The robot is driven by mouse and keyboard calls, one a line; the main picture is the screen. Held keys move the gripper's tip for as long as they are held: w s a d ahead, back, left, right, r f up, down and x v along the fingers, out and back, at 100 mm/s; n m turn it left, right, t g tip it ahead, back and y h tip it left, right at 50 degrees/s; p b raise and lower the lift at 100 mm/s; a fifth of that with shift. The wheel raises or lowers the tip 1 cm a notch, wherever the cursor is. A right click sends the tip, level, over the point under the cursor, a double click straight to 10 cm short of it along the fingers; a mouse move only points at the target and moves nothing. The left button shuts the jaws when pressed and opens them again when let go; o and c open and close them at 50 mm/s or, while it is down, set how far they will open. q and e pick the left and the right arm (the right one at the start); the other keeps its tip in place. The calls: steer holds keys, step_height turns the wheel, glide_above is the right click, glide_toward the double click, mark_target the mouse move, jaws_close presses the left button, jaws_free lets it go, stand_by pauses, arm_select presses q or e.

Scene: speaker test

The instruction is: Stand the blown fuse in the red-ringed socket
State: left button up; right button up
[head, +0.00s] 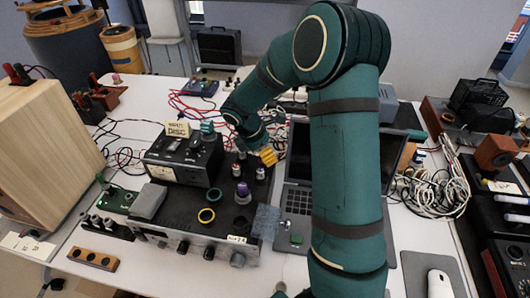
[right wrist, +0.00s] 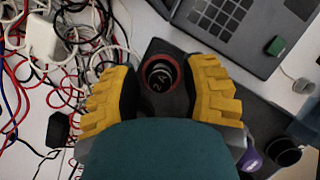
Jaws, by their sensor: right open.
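My right gripper (right wrist: 160,76) is open, its yellow fingers on either side of a red-ringed round socket (right wrist: 162,56) on a dark surface. Something round with pale marks, seemingly "2A", shows inside the ring. I cannot tell whether it is a fuse standing there or the socket's floor. In the head view the right gripper (head: 256,152) is over the back right of the black equipment case (head: 190,228). Small pale cylinders (head: 261,173) stand just below it. Which thing is the blown fuse is unclear. My left gripper is not in view.
An open laptop (head: 298,198) is to the right. Cables (head: 432,190) tangle farther right. A wooden block (head: 93,258) lies front left.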

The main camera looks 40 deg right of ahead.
steer(key=p+v, duration=0.3)
steer(key=v, duration=0.9)
steer(key=shift+r, duration=0.3)
